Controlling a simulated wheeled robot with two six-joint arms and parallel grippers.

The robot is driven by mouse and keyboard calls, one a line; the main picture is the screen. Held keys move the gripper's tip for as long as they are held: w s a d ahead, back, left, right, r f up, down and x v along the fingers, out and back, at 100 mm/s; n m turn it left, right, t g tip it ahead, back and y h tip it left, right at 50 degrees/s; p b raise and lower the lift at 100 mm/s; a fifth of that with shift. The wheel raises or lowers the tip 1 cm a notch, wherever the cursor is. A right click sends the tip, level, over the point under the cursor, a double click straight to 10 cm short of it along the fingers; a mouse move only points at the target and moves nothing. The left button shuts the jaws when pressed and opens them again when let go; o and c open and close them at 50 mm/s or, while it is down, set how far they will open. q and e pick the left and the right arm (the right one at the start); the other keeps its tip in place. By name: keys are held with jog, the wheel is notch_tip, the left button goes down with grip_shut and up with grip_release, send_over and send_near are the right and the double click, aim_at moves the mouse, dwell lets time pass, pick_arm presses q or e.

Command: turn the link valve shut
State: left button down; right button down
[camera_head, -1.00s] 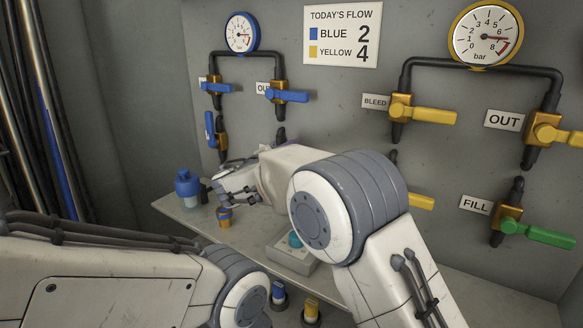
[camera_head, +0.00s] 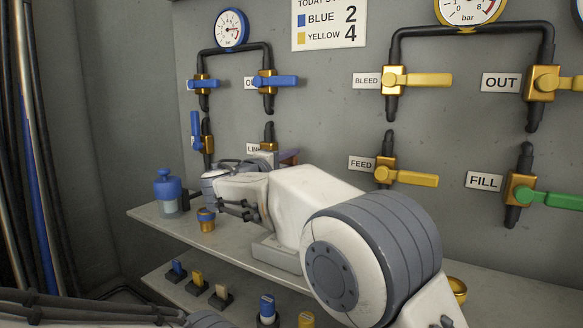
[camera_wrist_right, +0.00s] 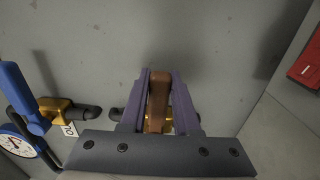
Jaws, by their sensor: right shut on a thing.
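The link valve (camera_head: 268,146) is on the grey wall at the lower end of a short black pipe, beside a partly covered LINK label (camera_head: 254,148). My right arm hides most of it in the head view. In the right wrist view its brown-orange lever (camera_wrist_right: 158,98) stands between the two purple fingers of my right gripper (camera_wrist_right: 160,80). The gripper is shut on this lever, with part of the gold valve body showing beyond. In the head view only a bit of the right gripper (camera_head: 289,157) shows. My left gripper is out of view.
A blue bottle (camera_head: 168,192) and a small gold-and-blue piece (camera_head: 206,218) stand on the shelf (camera_head: 150,212) at left. Blue-handled valves (camera_head: 275,80) are above, and the yellow-handled FEED valve (camera_head: 410,178) is to the right. A red plate (camera_wrist_right: 305,65) shows in the wrist view.

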jog(key=shift+f, duration=0.15)
jog(key=c, duration=0.6)
grip_release()
jog(key=shift+c, duration=0.2)
jog(key=p+v, duration=0.1)
jog(key=v, duration=0.9)
jog(key=shift+s+a, duration=0.2)
